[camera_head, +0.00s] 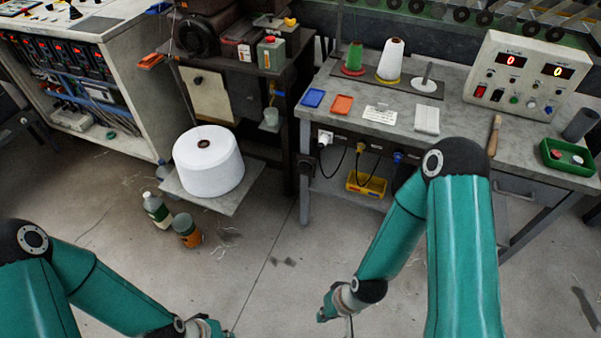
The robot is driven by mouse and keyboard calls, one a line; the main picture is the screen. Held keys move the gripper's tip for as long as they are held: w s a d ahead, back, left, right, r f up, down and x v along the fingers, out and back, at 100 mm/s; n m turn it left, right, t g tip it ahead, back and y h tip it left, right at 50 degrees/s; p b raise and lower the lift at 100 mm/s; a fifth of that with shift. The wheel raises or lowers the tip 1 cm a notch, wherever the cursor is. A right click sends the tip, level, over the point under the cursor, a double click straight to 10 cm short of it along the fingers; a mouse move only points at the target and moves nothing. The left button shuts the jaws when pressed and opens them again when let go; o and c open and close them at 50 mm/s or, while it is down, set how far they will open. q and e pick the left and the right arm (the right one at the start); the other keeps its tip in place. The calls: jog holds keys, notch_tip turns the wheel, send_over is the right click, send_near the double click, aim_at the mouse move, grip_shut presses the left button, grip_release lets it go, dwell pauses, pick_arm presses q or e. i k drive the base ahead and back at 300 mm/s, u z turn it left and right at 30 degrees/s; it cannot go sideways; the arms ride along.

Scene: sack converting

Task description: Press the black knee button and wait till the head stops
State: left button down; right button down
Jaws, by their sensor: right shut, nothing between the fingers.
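A small black piece (305,163) sits at the left front of the grey workbench (465,120), under the top near the leg. It may be the knee button, but it is too small to be sure. I cannot pick out the head. My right gripper (328,314) is low at the bottom centre, over the floor, shut and empty. It is well below and apart from the black piece. My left gripper (212,328) is at the bottom edge, partly cut off, and its fingers cannot be read.
A large white thread cone (209,165) stands on a low shelf at left. A bottle (157,211) and a can (187,230) stand on the floor. A control box (519,76) with red and yellow displays is on the bench. The floor between my arms is mostly free.

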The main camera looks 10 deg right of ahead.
aim_at(304, 167)
jog(key=z, duration=0.1)
jog(key=i, duration=0.95)
jog(key=u, duration=0.1)
